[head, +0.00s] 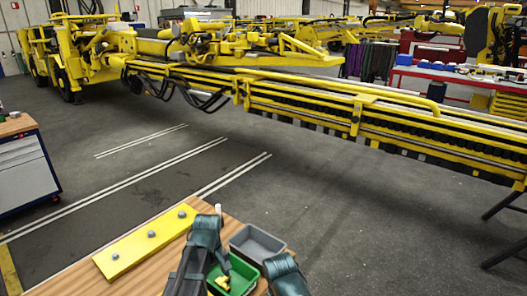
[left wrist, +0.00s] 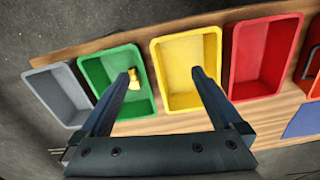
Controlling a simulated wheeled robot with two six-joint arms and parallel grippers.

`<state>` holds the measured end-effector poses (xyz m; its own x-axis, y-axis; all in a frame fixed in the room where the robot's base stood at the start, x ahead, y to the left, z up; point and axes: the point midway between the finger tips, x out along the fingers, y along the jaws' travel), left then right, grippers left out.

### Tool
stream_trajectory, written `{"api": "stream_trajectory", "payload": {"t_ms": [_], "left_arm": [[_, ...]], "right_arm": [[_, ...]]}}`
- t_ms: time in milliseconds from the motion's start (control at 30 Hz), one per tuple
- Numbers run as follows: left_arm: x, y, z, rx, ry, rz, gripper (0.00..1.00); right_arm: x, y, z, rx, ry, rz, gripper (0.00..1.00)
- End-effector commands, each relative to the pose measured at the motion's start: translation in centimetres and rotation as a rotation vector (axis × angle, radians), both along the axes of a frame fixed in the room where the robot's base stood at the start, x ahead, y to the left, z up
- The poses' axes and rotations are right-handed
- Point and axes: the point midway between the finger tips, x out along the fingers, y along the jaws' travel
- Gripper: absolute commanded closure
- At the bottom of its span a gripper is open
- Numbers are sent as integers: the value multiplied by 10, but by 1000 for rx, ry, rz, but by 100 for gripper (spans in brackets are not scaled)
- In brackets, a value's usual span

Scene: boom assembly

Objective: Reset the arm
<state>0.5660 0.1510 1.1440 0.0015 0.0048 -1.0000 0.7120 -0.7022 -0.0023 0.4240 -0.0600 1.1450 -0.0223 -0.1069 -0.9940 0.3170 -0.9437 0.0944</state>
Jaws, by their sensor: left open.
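My left gripper (left wrist: 165,73) is open, with two dark fingers spread above the bins and nothing between them. Its left finger is over the green bin (left wrist: 97,73), and its right finger is over the yellow bin (left wrist: 183,45). A small brass-yellow part (left wrist: 133,80) shows in the green bin, close to the left fingertip in the picture. In the head view dark teal arm parts of mine partly cover the green bin (head: 245,273) and the yellow part (head: 222,283). The fingertips cannot be made out there. My right gripper is not in view.
The wooden bench (head: 160,280) carries a yellow plate with bolts (head: 147,242) and a grey bin (head: 256,243). A red bin (left wrist: 262,60) stands right of the yellow one. A long yellow boom (head: 340,105) spans the hall behind open floor. A cabinet (head: 25,165) stands left.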

Motion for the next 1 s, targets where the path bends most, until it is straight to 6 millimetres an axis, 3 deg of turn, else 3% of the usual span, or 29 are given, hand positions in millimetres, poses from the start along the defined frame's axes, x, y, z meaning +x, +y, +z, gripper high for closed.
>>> {"api": "stream_trajectory", "payload": {"t_ms": [367,800,1000], "left_arm": [[-34,-29,-40,22,13,-259,0],[-121,-81,-129,70,63,-928,0],[-140,-90,-142,82,81,-1104,0]], "right_arm": [[1,0,-40,-1,-1,2,50],[1,0,-129,-2,-2,9,50],[2,0,-143,-2,-2,10,50]]}}
